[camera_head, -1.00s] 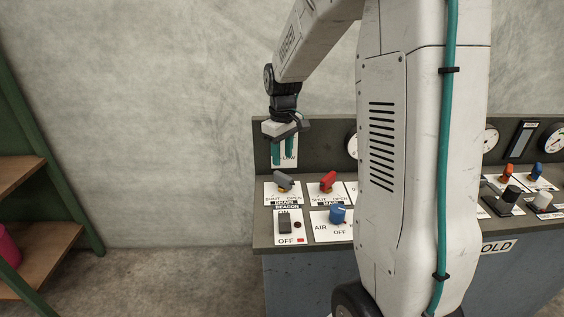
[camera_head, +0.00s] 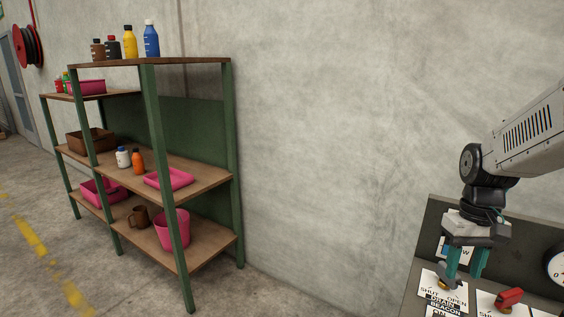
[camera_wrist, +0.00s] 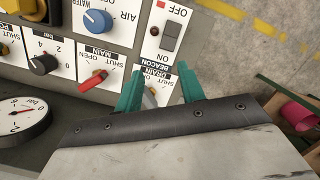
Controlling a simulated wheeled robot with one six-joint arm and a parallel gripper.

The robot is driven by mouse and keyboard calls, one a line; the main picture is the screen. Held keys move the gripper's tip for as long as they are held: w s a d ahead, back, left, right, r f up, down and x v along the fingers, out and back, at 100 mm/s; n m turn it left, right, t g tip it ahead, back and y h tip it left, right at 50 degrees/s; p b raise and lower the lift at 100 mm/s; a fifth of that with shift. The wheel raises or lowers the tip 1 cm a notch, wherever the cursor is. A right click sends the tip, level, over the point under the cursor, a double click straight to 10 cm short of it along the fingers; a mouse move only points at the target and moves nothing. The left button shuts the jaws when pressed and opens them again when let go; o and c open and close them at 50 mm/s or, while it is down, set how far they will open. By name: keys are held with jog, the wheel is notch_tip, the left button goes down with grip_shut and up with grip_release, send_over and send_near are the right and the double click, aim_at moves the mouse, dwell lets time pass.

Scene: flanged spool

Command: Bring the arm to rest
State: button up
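My gripper (camera_head: 463,276) is at the lower right of the head view, above the left end of the control panel (camera_head: 424,248). Its two teal fingers point down and stand apart. In the wrist view the gripper (camera_wrist: 160,72) shows a clear gap between its fingers, with part of the grey drain handle (camera_wrist: 150,97) seen beyond them. I cannot tell whether a finger touches that handle. The gripper holds nothing that I can see. My forearm comes in from the right edge of the head view.
A red main handle (camera_head: 509,298) lies right of the gripper; a blue air knob (camera_wrist: 98,21) and a beacon switch (camera_wrist: 170,37) are close by. A green-framed shelf (camera_head: 152,160) with bottles and pink bins stands at left. The wall between is bare.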

jog(key=s+a+r+t, duration=0.1)
jog(key=s+a+r, duration=0.2)
jog(key=s+a, duration=0.2)
jog(key=s+a+r+t, duration=0.2)
jog(key=s+a+r, duration=0.2)
jog(key=s, duration=0.8)
jog(key=shift+s+a+n, duration=0.15)
jog(key=shift+a+n, duration=0.25)
jog(key=shift+a, duration=0.5)
